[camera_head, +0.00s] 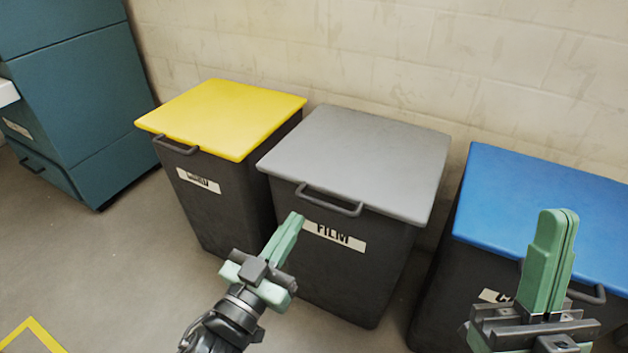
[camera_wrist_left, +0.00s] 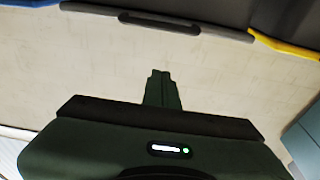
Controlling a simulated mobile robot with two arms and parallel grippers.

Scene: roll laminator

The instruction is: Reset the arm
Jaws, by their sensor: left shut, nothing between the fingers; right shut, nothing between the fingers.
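My left gripper (camera_head: 292,222) has green fingers that are shut and empty. In the head view it stands in front of the grey-lidded bin (camera_head: 362,158), over the left part of its front. Its shut fingers also show in the left wrist view (camera_wrist_left: 161,88), pointing toward the pale wall. My right gripper (camera_head: 558,219) is shut and empty, with its green fingers pointing up. In the head view it overlaps the blue-lidded bin (camera_head: 500,200) and hides part of its label and handle. Whether either gripper touches a bin cannot be told.
A yellow-lidded bin (camera_head: 222,115) stands left of the grey one. All three lids are down. A teal cabinet (camera_head: 80,90) stands at far left. A pale block wall (camera_head: 400,50) runs behind. The grey floor (camera_head: 120,260) at left is clear, with a yellow floor line (camera_head: 30,325).

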